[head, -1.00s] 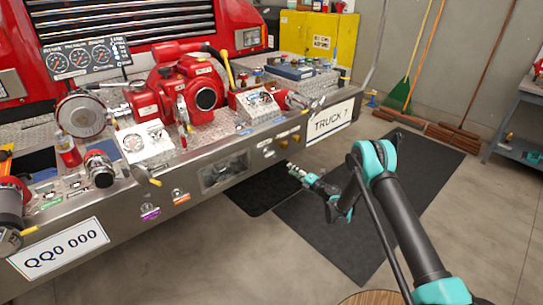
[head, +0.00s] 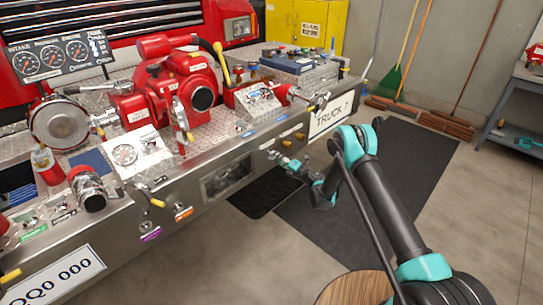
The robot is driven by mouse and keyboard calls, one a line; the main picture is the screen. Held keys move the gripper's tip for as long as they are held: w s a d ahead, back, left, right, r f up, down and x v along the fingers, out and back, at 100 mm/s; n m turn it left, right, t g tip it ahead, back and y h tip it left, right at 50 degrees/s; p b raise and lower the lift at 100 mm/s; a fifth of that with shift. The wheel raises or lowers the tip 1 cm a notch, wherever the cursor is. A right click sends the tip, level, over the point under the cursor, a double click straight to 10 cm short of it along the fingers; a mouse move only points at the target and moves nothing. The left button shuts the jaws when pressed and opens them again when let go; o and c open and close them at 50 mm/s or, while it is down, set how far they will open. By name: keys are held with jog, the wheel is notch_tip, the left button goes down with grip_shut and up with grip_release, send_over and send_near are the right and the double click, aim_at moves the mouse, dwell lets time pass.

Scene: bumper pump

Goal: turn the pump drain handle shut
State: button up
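The red pump (head: 180,85) sits on the truck's metal bumper (head: 215,180). I cannot read which control is labelled pump drain. Small knobs with a purple tag (head: 150,234) and an orange tag (head: 183,213) are on the bumper's front face. A yellow-tipped lever (head: 155,201) sticks out at the bumper's upper edge, below the white gauge panel (head: 138,152). My gripper (head: 284,160) is low at the right part of the bumper front, to the right of these controls. It is close to the face; contact is unclear. Its fingers are too small to judge, and I see nothing held.
Dark mats (head: 400,190) cover the floor. A round wooden top (head: 357,287) stands at the bottom. A green broom (head: 387,85) leans against the back wall.

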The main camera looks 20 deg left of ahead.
jog(key=shift+a, duration=0.1)
grip_shut()
jog(key=shift+m, duration=1.7)
grip_release()
jog(key=shift+a, duration=0.1)
